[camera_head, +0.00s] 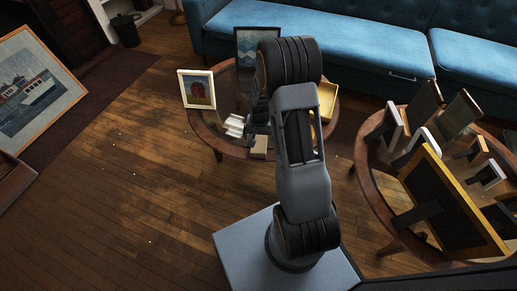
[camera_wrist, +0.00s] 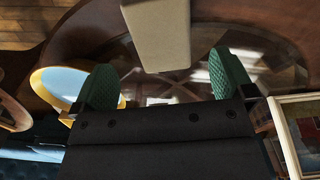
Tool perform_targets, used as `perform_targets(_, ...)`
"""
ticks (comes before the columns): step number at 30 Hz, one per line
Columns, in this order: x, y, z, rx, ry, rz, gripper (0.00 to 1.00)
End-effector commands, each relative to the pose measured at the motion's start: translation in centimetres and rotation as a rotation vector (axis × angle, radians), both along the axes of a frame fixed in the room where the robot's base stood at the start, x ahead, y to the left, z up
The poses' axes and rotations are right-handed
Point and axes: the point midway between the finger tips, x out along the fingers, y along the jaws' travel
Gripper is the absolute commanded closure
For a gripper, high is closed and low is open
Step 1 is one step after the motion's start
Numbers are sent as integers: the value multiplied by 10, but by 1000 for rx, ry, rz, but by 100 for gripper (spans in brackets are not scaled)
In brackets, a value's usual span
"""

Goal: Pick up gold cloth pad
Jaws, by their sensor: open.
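No thing in view is clearly the gold cloth pad. A gold-yellow, tray-like thing (camera_head: 327,98) lies at the right of the round table, partly behind my arm in the head view. In the wrist view, my gripper (camera_wrist: 167,78) is open, its two green fingertips wide apart with nothing between them. A plain beige block (camera_wrist: 158,32) is just beyond the fingertips at the top. A gold-rimmed oval thing with a pale blue middle (camera_wrist: 58,84) is beside the left finger. In the head view my arm hides most of the gripper and the middle of the tabletop.
The round wooden-rimmed table (camera_head: 206,133) also holds a small cream-framed picture (camera_head: 197,89), a dark-framed picture (camera_head: 257,42) and white items (camera_head: 234,126). A second table (camera_head: 369,188) with several frames stands right. A blue sofa (camera_head: 330,35) is behind.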

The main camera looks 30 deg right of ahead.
Motion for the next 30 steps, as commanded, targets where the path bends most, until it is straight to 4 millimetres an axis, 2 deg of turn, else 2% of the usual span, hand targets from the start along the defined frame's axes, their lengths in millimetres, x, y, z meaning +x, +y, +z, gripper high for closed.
perform_targets(1,0,0,-6,1,1,0,0)
perform_targets(10,0,1,-19,1,1,1,0)
perform_targets(20,1,2,-60,0,2,0,0)
perform_targets(27,1,2,-61,0,0,0,0)
perform_targets(30,1,2,-61,0,0,0,8)
